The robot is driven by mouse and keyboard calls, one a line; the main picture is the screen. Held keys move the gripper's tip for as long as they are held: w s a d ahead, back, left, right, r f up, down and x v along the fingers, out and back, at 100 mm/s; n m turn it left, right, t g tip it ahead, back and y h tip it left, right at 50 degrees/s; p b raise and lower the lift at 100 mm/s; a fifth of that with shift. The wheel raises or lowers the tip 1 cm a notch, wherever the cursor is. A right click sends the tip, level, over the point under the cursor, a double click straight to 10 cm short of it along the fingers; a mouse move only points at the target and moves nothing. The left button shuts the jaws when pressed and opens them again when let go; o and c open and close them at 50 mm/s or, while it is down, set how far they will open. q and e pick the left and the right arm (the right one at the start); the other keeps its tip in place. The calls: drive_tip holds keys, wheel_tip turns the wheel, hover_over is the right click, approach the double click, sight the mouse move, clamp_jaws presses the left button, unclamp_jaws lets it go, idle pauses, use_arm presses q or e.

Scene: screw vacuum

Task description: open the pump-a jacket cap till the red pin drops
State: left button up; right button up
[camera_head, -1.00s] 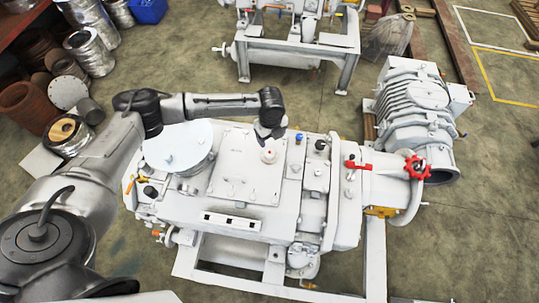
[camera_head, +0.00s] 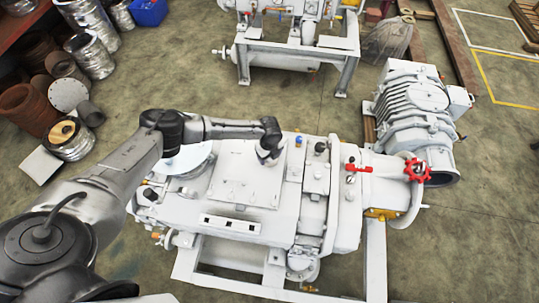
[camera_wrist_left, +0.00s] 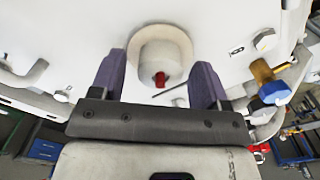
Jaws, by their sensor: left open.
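In the left wrist view the jacket cap (camera_wrist_left: 158,58) is a white round knob on a wider round base, on the white pump top. A red pin (camera_wrist_left: 160,79) shows at its near side. My left gripper (camera_wrist_left: 156,78) is open, with one dark purple finger on each side of the cap. No contact shows, and I cannot tell how deep the fingers reach around it. My right gripper is not in view.
A blue-tipped brass fitting (camera_wrist_left: 270,85) stands right of the gripper in the wrist view. In the head view a red handle (camera_head: 358,169) and a red handwheel (camera_head: 417,170) are at the pump's right end. A round white cover (camera_head: 185,160) lies left, beneath my arm.

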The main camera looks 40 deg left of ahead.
use_arm(q)
drive_tip(key=shift+f, duration=0.3)
drive_tip(key=c, duration=0.9)
drive_tip(key=shift+n, duration=0.4)
